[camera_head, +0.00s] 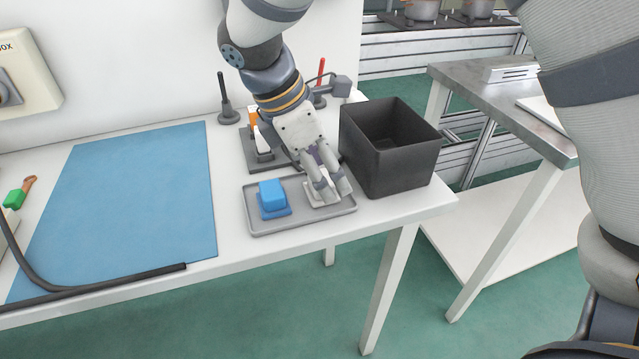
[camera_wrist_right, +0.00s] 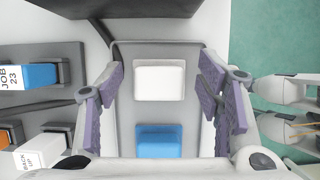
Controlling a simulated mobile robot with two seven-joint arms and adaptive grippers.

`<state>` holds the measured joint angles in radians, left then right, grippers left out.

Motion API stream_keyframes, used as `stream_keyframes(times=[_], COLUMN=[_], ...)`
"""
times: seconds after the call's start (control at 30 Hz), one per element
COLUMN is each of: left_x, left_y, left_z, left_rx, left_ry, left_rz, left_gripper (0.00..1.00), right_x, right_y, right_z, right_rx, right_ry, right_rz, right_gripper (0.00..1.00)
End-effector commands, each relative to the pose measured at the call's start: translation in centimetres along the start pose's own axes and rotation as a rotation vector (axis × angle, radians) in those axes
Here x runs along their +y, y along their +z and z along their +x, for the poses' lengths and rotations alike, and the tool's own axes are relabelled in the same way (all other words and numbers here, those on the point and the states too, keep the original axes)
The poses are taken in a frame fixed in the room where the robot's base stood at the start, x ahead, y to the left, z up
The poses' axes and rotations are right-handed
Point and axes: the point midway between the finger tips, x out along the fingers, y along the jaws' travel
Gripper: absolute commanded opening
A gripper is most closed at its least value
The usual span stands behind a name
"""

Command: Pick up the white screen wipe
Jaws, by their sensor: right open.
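The white screen wipe (camera_wrist_right: 159,80) lies in a grey tray (camera_head: 290,225) on the white table. In the head view the wipe (camera_head: 312,200) is mostly hidden by my right gripper (camera_head: 331,190). My right gripper is open over the tray. In the right wrist view its purple-padded fingers (camera_wrist_right: 163,100) stand apart, one to each side of the wipe. I see clear gaps between the pads and the wipe. My left gripper is not in view.
A blue wipe (camera_head: 272,196) sits in the same tray, left of the white one. A black open bin (camera_head: 390,165) stands close to the right. A holder with labelled blocks (camera_head: 258,157) is behind the tray. A blue mat (camera_head: 130,200) lies to the left.

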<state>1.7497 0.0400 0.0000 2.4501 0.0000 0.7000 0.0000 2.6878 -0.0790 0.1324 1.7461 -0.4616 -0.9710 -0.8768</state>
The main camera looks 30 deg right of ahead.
Motion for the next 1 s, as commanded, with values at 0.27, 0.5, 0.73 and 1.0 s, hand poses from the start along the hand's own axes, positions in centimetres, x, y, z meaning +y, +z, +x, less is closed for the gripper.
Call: stream_keyframes(times=[0.27,0.5,0.73,1.0], left_x=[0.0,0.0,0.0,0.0], left_y=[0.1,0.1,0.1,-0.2], left_z=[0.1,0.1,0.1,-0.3], left_rx=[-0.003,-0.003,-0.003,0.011], left_ry=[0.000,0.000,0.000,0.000], left_rz=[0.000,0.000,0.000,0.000], left_gripper=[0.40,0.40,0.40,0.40], right_x=[0.0,0.0,0.0,0.1], right_y=[0.0,0.0,0.0,1.0], right_z=[1.9,1.9,1.9,-0.6], right_rx=[0.000,0.000,0.000,0.004], right_ry=[0.002,0.002,0.002,0.008], right_rz=[0.000,0.000,0.000,0.003], right_gripper=[0.60,0.30,0.30,0.30])
